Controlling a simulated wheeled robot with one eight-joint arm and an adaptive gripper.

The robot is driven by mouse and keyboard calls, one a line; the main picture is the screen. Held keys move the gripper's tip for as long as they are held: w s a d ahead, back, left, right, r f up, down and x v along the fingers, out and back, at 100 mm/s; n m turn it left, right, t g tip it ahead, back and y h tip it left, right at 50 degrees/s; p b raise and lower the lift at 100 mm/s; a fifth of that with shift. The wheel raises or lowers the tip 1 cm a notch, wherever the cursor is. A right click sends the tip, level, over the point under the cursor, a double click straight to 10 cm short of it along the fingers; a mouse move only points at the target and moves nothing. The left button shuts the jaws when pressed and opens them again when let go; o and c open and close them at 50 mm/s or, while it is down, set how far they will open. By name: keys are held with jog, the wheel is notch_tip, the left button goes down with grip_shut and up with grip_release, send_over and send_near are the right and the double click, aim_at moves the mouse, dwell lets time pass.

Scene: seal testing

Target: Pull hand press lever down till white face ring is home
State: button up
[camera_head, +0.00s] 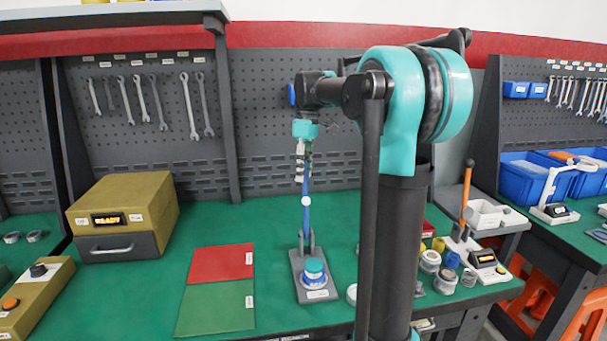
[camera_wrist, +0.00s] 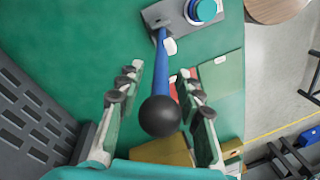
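The hand press (camera_head: 297,262) stands on the green table, with a grey base and a teal-and-blue round stack at its front. Its blue lever (camera_head: 305,190) stands upright and ends in a black ball knob (camera_wrist: 160,116). A whitish rim, perhaps the white face ring (camera_head: 314,283), shows low in the stack; its seating cannot be told. The stack also shows in the wrist view (camera_wrist: 205,10). My gripper (camera_head: 303,172) is around the top of the lever. In the wrist view my gripper (camera_wrist: 163,78) is open, with the knob between its fingers and gaps on both sides.
A red and green mat (camera_head: 220,290) lies left of the press. A yellow-brown box (camera_head: 124,215) stands farther left. Several small parts and an orange-handled press (camera_head: 465,200) stand to the right. A pegboard (camera_head: 270,130) with wrenches rises behind.

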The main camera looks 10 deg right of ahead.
jog(key=shift+s+f, duration=0.1)
jog(key=shift+f, duration=0.35)
grip_shut()
